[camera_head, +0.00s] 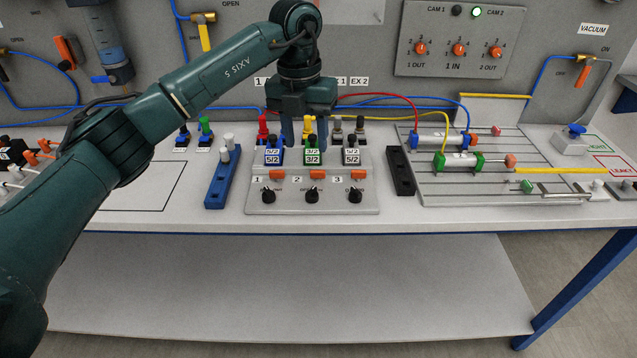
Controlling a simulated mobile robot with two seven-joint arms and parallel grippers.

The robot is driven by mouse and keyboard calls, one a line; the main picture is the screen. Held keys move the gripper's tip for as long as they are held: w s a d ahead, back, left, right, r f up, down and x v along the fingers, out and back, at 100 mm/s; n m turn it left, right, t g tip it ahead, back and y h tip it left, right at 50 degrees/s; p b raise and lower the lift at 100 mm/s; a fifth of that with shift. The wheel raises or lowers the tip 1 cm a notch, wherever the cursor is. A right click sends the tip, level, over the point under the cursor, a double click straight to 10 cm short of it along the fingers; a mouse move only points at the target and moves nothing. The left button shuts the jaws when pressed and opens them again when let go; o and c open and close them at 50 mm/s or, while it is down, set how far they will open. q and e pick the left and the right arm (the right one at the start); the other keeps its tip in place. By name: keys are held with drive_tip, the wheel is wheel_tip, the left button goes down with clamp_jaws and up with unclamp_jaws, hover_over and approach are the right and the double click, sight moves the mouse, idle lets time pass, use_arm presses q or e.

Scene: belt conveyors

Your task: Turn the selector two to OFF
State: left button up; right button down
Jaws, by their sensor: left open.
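A grey valve panel (335,207) stands on the bench in the middle, with three numbered columns. The black selector knob in column two (312,195) sits at the panel's front, below an orange piece (317,174) beside the label 2. Its small lettering is too small to read, so its setting cannot be told. My left gripper (305,132) is open and points down over the rear of the panel, near the green 5/2 valve (312,150). It is behind the selector knob and apart from it. My right gripper is out of view.
Selector knobs one (268,195) and three (355,195) flank the middle one. A blue block (219,190) stands left, a black block (400,172) right. Cylinders on a slotted plate (480,190) lie further right. Tubes run behind my gripper. The panel's front side is clear.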

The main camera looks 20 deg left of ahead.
sight(311, 190)
use_arm(q)
drive_tip(key=f, duration=0.4)
drive_tip(key=f+p, duration=0.1)
drive_tip(key=f, duration=0.3)
drive_tip(key=d+f, duration=0.1)
drive_tip(key=f, duration=0.3)
drive_tip(key=shift+s+f, duration=0.1)
drive_tip(key=shift+c, duration=0.4)
drive_tip(key=c, duration=0.9)
